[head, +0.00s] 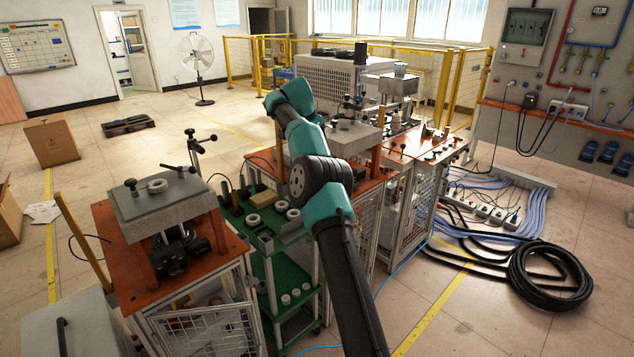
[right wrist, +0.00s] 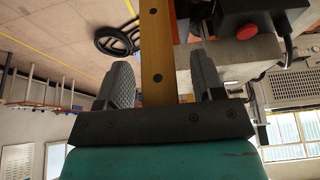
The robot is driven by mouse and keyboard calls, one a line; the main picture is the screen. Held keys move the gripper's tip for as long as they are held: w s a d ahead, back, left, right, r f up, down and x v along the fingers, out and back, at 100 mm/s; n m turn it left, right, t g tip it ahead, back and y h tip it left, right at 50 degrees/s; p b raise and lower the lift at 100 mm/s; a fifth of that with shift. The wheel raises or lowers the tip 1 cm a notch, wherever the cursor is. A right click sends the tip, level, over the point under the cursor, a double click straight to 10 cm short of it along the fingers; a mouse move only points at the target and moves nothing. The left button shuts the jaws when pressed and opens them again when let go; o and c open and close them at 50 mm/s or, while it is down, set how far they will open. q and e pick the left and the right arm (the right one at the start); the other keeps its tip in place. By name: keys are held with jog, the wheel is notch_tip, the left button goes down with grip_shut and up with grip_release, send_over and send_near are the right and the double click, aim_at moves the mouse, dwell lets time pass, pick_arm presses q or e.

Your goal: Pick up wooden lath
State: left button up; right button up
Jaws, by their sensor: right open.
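The wooden lath (right wrist: 155,45) is a tan strip with dark round holes. In the right wrist view it runs lengthwise between the two grey fingers of my right gripper (right wrist: 162,68). The fingers are open, with a gap on each side of the lath. Its lower end is hidden behind the gripper body, and I cannot tell how deep it sits between the fingers. In the head view a thin upright tan strip (head: 278,140), likely the lath, shows beside my right arm, which hides the right gripper there. My left gripper is not in view.
A green rack (head: 265,234) with small rings stands between the orange-topped left bench (head: 130,280) and the right bench (head: 372,176). A red button (right wrist: 247,31) on a machine is close right of the right gripper. A black hose coil (head: 548,275) lies on the floor.

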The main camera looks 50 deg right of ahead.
grip_shut()
dwell(0.6)
